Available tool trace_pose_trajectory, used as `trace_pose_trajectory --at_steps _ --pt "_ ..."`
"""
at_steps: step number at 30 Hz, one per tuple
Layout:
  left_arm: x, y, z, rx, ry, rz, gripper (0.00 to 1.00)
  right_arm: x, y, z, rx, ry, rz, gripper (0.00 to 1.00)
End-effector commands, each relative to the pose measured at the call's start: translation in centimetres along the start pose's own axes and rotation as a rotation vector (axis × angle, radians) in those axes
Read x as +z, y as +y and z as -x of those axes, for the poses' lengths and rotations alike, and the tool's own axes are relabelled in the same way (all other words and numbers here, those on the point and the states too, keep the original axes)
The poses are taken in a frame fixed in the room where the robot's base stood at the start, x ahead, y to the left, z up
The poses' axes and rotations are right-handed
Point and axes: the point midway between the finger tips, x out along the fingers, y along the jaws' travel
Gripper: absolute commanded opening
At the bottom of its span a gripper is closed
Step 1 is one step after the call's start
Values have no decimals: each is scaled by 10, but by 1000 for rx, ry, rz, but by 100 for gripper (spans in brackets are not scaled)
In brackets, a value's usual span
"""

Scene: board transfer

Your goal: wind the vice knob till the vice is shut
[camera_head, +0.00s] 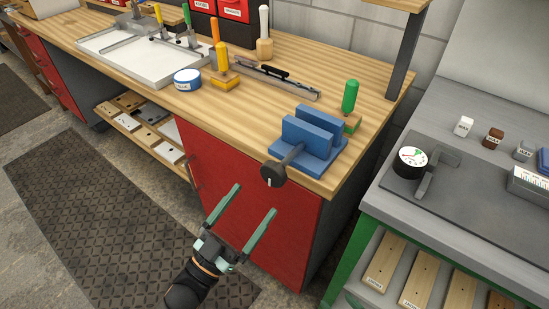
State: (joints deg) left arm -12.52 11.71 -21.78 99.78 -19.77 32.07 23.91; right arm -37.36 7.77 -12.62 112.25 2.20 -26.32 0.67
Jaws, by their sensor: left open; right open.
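The blue vice (318,133) stands at the front right corner of the wooden bench. Its two upright jaws are apart, with a gap between them. The dark round vice knob (272,174) sits on a grey screw shaft in front of the vice and juts out past the bench's front edge. My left gripper (255,202) reaches up from the bottom of the view. Its two green fingers are spread wide with nothing between them. The fingertips are below the knob in the picture and do not touch it. My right gripper is not seen.
The wooden bench (255,123) also holds a green-handled tool (350,96) behind the vice, a metal rail (275,80), a blue-and-white tape roll (187,79) and a white tray (140,62). A grey bench (450,205) with a dial gauge (411,160) stands right.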

Motion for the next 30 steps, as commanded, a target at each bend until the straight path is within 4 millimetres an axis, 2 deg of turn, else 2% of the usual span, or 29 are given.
trace_pose_trajectory --at_steps 9,15,21,30 --pt "-2 -1 -64 -3 3 0 100 0 2 6 6 -4 0 65" --pt "-1 -1 -97 -3 0 0 100 1 4 6 11 -6 0 65" --pt "-1 -1 -113 -4 -1 0 100 0 6 6 14 -3 0 65" --pt "0 -1 -115 -4 -2 0 100 1 6 6 15 -3 -1 65"
